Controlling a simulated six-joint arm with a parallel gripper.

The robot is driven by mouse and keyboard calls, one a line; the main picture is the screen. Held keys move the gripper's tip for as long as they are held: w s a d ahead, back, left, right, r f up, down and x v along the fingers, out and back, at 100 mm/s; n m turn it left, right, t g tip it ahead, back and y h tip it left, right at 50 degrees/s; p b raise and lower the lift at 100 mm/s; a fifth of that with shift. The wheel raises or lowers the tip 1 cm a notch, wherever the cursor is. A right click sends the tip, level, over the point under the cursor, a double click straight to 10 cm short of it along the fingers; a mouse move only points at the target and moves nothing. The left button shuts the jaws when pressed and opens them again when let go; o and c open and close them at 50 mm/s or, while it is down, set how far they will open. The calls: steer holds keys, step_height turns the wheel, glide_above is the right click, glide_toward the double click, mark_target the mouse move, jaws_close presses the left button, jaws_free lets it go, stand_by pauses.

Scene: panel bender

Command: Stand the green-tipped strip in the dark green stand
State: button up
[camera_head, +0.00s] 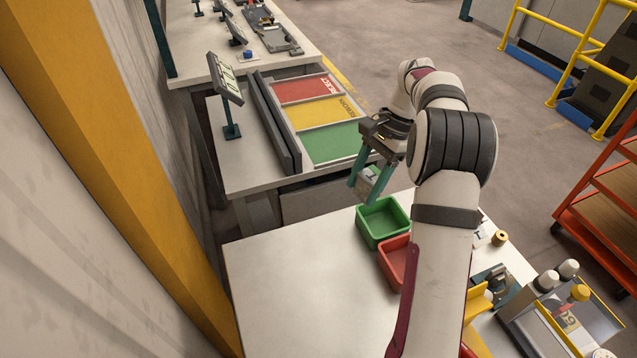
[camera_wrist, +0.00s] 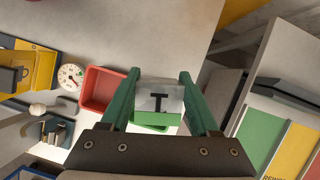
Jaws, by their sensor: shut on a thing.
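My gripper (camera_head: 366,183) is shut on a pale grey, blocky piece (camera_head: 374,175) above the green bin. In the wrist view, the piece (camera_wrist: 158,94) sits between the two green fingers (camera_wrist: 158,98) and bears a dark T-shaped mark. Green shows just under it, and I cannot tell whether that is its own edge or the bin behind. I cannot make out a green-tipped strip for certain. No dark green stand is clearly identifiable; a small dark teal holder with upright pieces (camera_wrist: 56,132) shows at the left of the wrist view.
A green bin (camera_head: 364,221) and a red bin (camera_head: 388,268) stand on the white table (camera_head: 300,290). The other bench bears a tray with red, yellow and green fields (camera_head: 335,145) and a screen on a post (camera_head: 229,90). Fixtures crowd the lower right. The white table's left is clear.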

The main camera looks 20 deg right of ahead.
steer(key=s+d+f+m+t+h, duration=0.1)
steer(key=s+d+f+m+t, duration=0.1)
steer(key=d+m, duration=0.5)
steer(key=s+d+f+m+t+h, duration=0.1)
steer(key=d+f+m+h, duration=0.1)
steer(key=d+f+m, duration=0.2)
steer(key=s+d+f+m+t+h, duration=0.1)
steer(key=s+d+f+m+t, duration=0.1)
steer(key=d+m, duration=0.7)
steer(key=shift+s+d+f+m+t, duration=0.15)
steer(key=shift+d+f, duration=0.15)
steer(key=shift+d, duration=0.65)
steer(key=shift+s+d+f+m+t, duration=0.1)
steer(key=shift+d+f, duration=0.15)
steer(key=shift+d, duration=0.65)
steer(key=shift+s+d+f+m+t, duration=0.15)
steer(key=shift+d+f, duration=0.15)
steer(key=shift+d, duration=0.65)
steer(key=shift+d+f, duration=0.1)
steer(key=shift+f, duration=1.45)
steer(key=shift+w+f, duration=0.1)
steer(key=shift+f, duration=1.35)
steer(key=o, duration=1)
steer(key=shift+c, duration=0.2)
steer(key=shift+o, duration=0.2)
